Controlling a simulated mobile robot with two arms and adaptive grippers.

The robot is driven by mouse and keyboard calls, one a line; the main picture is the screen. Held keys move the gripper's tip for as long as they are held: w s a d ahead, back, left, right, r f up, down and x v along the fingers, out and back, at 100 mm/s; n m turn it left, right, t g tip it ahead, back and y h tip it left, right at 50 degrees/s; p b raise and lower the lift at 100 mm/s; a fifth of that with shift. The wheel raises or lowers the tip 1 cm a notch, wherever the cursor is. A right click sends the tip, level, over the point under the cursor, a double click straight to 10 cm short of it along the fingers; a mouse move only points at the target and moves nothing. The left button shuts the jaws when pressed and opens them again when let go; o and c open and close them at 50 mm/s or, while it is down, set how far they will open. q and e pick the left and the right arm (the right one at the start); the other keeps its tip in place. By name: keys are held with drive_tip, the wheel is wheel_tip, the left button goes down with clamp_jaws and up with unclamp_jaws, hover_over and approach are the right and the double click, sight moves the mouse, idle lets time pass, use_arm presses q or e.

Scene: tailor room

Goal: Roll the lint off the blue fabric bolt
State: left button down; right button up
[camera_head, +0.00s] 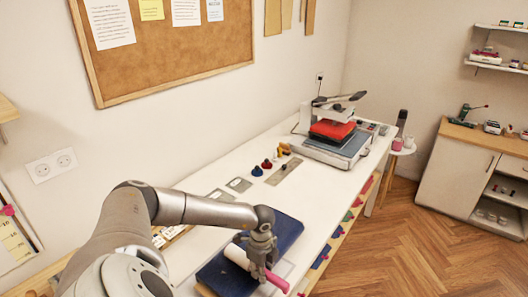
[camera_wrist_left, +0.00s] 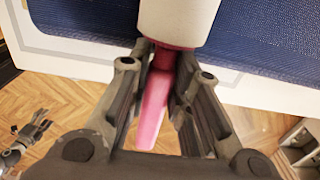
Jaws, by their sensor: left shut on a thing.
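A dark blue fabric bolt (camera_head: 284,232) lies on the white table in the head view. It also shows as blue woven cloth in the left wrist view (camera_wrist_left: 262,35). My left gripper (camera_head: 264,265) is shut on the pink handle of a lint roller (camera_head: 277,282), above the bolt's near part. In the left wrist view, the handle of the lint roller (camera_wrist_left: 155,108) sits between the fingers of my left gripper (camera_wrist_left: 158,75). Its white roll points over the blue cloth and appears to touch it. No lint can be made out. A grey jointed part at the lower left of the wrist view looks like my right gripper (camera_wrist_left: 30,138).
The white table (camera_head: 325,187) runs back to a heat press (camera_head: 335,135) with a red pad. Small red and blue items (camera_head: 266,165) and flat plates (camera_head: 239,184) lie beyond the bolt. A cabinet (camera_head: 480,170) stands at the right, with open wood floor between.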

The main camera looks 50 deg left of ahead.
sight(243, 291)
use_arm(q)
drive_tip(key=shift+s+d, duration=0.2)
drive_tip(key=shift+s, duration=0.55)
drive_tip(key=shift+s+d, duration=0.15)
drive_tip(key=shift+s, duration=0.55)
drive_tip(key=shift+s+d, duration=0.2)
drive_tip(key=shift+s, duration=0.55)
drive_tip(key=shift+s+d, duration=0.15)
drive_tip(key=shift+s, duration=0.6)
drive_tip(key=shift+f, duration=0.1)
drive_tip(key=shift+s+d, duration=0.2)
drive_tip(key=shift+s, duration=0.55)
drive_tip(key=shift+s+d, duration=0.15)
drive_tip(key=shift+s, duration=0.55)
drive_tip(key=shift+r, duration=0.2)
